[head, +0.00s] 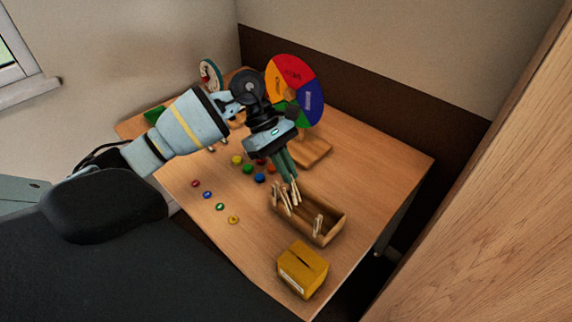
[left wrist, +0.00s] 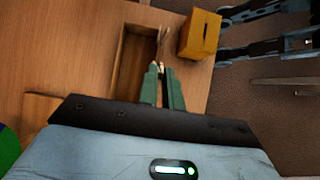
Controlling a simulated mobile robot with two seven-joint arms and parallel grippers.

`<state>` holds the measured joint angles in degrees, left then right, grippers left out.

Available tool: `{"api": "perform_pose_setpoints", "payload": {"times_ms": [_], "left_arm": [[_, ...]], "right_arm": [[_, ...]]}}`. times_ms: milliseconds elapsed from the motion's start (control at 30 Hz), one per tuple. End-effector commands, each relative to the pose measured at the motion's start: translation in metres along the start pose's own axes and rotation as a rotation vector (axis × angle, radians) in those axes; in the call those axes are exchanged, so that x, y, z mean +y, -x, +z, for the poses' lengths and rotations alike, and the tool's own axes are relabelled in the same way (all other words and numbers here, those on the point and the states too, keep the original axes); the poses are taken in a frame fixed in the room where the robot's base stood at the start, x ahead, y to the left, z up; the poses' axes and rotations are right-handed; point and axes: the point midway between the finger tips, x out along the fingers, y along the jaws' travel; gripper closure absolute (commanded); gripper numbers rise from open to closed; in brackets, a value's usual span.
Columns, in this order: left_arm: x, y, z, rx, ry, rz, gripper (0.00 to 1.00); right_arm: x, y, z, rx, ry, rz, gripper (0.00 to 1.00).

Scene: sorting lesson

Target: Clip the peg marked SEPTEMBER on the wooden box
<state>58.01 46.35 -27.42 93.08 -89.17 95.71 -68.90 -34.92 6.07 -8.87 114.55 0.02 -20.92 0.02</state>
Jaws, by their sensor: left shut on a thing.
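The wooden box (head: 328,236) is an open oblong tray on the table, with several pale wooden pegs (head: 318,225) standing on its rim. It also shows in the left wrist view (left wrist: 122,75). My left gripper (head: 292,179) points down at the far end of the box, its green fingers shut on a pale peg (head: 296,194). In the left wrist view the fingertips (left wrist: 160,70) close on a small pale peg tip, with another peg beyond it. No marking is readable, so I cannot tell which peg is SEPTEMBER.
A yellow slotted box (head: 303,268) stands near the table's front corner, close to the wooden box. Several coloured buttons (head: 220,207) lie left of it. A colour wheel on a stand (head: 311,102) and a clock (head: 210,76) are behind. A wooden panel (head: 490,200) rises at right.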

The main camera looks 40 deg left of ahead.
Motion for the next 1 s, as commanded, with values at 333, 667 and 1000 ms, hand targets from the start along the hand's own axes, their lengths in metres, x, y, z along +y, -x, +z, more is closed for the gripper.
{"api": "perform_pose_setpoints", "payload": {"times_ms": [333,667,1000], "left_arm": [[-0.001,-0.030,-0.011,0.001,0.002,-0.005,1.00],[-0.001,-0.042,-0.014,0.001,0.000,-0.001,1.00],[0.000,-0.042,-0.013,0.001,0.000,-0.001,1.00]], "right_arm": [[0.001,-0.008,0.006,-0.006,0.001,-0.001,0.64],[0.001,-0.013,0.011,-0.012,0.001,-0.002,0.64],[0.001,-0.012,0.012,-0.014,0.001,-0.002,0.64]]}}
